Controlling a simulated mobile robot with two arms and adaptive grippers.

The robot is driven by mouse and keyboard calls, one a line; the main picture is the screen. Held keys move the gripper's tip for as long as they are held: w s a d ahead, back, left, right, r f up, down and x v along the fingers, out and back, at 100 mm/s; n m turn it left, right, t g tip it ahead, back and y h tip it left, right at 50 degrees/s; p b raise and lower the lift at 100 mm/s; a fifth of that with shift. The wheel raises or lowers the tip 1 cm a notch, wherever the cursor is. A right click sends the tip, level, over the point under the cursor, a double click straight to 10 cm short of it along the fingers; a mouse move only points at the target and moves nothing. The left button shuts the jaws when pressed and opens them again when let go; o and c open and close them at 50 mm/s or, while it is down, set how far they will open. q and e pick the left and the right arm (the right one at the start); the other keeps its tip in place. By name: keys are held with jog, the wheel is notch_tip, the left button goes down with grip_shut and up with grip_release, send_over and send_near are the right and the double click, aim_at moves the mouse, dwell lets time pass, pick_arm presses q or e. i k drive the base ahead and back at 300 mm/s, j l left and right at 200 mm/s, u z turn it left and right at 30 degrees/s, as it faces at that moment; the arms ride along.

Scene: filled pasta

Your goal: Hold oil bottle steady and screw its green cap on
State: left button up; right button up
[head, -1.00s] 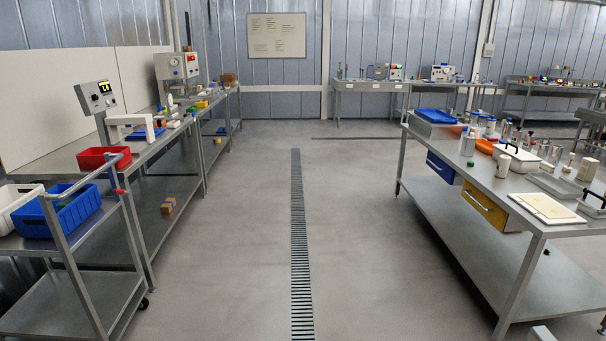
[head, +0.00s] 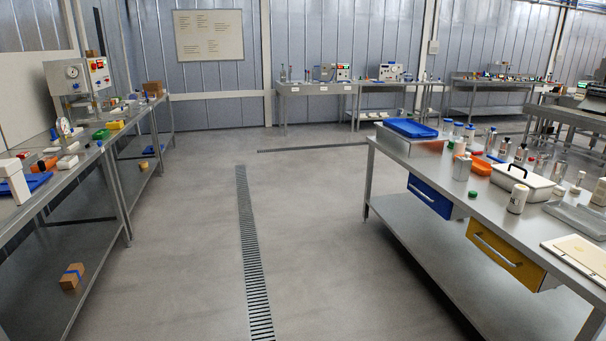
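Several bottles and containers stand on the right steel table (head: 385,150). A pale bottle (head: 461,168) stands near its left edge. A small green round thing (head: 472,194) lies near the front edge; it may be a cap. A white jar with dark print (head: 517,198) stands to its right. I cannot tell which container is the oil bottle at this distance. Neither of my grippers is in view.
The right table also has a blue tray (head: 411,128), an orange bin (head: 481,167), a white lidded box (head: 522,181) and a cream board (head: 580,255). Blue (head: 430,196) and yellow (head: 505,254) drawers hang below. The floor (head: 320,250) between the benches is clear.

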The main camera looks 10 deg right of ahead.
aim_at(520, 193)
jog(key=i+l+z, duration=0.15)
jog(key=i+z, duration=0.2)
jog(key=i, duration=0.2)
jog(key=i+z, duration=0.35)
jog(key=i, duration=0.15)
jog(key=i+j+z, duration=0.15)
jog(key=i+z, duration=0.2)
jog(key=i, duration=0.2)
jog(key=i+j+z, duration=0.35)
jog(key=i, duration=0.15)
jog(key=i+l+z, duration=0.2)
jog(key=i+z, duration=0.2)
jog(key=i, duration=0.6)
jog(key=i+j+z, duration=0.1)
jog(key=i+z, duration=0.35)
jog(key=i, duration=0.5)
